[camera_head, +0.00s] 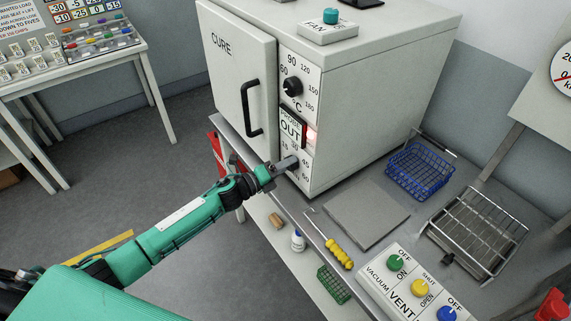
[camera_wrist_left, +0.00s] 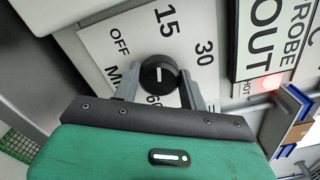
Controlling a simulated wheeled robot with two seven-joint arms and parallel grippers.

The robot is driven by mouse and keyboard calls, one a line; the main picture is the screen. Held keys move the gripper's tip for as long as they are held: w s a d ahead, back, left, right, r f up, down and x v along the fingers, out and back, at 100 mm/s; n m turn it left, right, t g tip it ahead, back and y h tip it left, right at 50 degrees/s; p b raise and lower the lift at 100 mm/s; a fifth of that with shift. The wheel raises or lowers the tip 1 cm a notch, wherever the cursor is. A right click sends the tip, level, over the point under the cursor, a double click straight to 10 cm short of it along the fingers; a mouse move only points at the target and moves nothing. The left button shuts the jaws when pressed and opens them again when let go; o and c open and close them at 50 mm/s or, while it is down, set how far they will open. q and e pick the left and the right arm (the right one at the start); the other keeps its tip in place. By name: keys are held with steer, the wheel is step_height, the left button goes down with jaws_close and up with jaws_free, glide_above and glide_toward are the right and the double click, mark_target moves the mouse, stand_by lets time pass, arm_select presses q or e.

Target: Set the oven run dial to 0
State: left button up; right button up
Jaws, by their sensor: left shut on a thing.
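The white oven marked CURE (camera_head: 370,80) stands at the back. Its run dial (camera_wrist_left: 158,74) is a round black knob with a pale mark, on a white plate lettered OFF, 15, 30, 60 and MIN. I cannot tell for certain which label the mark points to, and I see no 0. My left gripper (camera_head: 287,164) reaches the lower front panel and hides the dial in the head view. In the left wrist view, the fingers of my left gripper (camera_wrist_left: 159,88) are shut on the dial, one on each side. My right gripper is not in view.
Above are a PROBE OUT label (camera_head: 290,126), a lit red lamp (camera_head: 311,136) and a black temperature knob (camera_head: 292,88). The oven door handle (camera_head: 252,108) stands out to the left. A blue basket (camera_head: 420,172) and a wire rack (camera_head: 474,232) are at the right.

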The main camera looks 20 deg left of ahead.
arm_select(q)
steer(key=shift+f+n+p, duration=0.1)
steer(key=shift+n+p, duration=1)
steer(key=shift+n, duration=3.8)
steer(key=o, duration=1)
steer(key=shift+c, duration=0.2)
steer(key=b+v, duration=0.4)
steer(key=v, duration=1)
steer(key=shift+w, duration=0.1)
